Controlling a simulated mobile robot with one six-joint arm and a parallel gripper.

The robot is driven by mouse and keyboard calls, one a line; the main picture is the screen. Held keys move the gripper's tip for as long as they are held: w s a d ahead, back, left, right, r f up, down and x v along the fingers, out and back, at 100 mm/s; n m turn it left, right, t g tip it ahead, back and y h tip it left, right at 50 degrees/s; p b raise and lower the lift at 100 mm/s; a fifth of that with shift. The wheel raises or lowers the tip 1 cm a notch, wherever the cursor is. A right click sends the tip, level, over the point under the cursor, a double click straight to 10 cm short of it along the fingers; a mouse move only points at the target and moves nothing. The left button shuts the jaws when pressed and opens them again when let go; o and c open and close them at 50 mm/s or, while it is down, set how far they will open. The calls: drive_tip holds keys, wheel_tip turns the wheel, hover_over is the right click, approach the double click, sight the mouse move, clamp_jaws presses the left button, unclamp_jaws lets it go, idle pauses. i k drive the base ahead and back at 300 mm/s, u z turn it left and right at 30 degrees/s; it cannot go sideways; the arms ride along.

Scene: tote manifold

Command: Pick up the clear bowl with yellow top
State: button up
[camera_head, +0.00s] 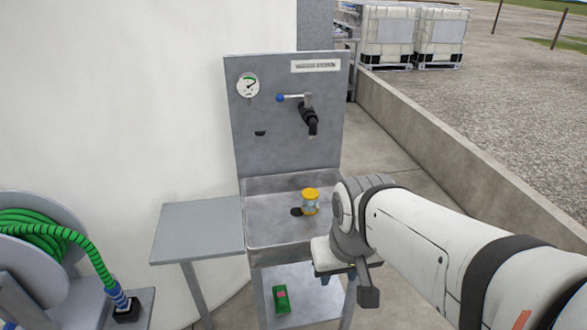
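The clear bowl with yellow top (310,202) stands upright in the grey metal sink (262,236), right of its middle. Its top is yellow and its body looks clear with a yellow lower part. My arm reaches in from the right, and its end is just right of and in front of the bowl. My gripper (335,268) is partly seen at the sink's front edge, pointing down. Its fingertips are mostly hidden, so I cannot tell whether it is open or shut. The bowl appears apart from it.
A black tap (309,118) with a blue-tipped lever and a gauge (248,85) are on the back panel. A bare grey side table (197,228) is left of the sink. A green object (281,299) lies on the lower shelf. A green hose reel (40,250) stands at left.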

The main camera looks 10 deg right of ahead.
sight(309, 196)
drive_tip(key=u, duration=0.15)
drive_tip(key=i, duration=0.95)
drive_tip(key=z, duration=0.1)
